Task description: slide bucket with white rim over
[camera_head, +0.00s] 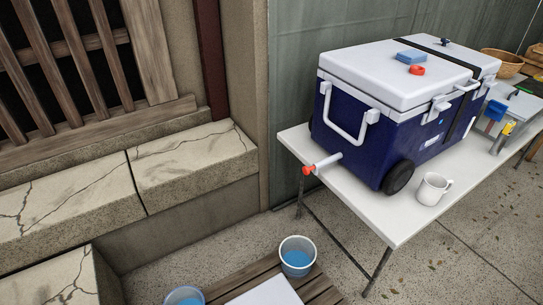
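A bucket with a white rim (297,239) stands on a low wooden slatted platform at the bottom centre, with blue showing inside it. A second bucket (185,289) is at the bottom edge to its left, cut off by the frame; its rim looks pale bluish grey and its inside is blue too. The two buckets are apart, with a flat white panel between them. Neither of my grippers is in view.
The slatted platform (243,280) carries a white panel (266,293). A white table (392,222) with a blue cooler (360,145) and a white mug (432,189) stands right. A red-tipped white spout (322,164) juts over its left edge. Stone ledges (190,160) bound the left.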

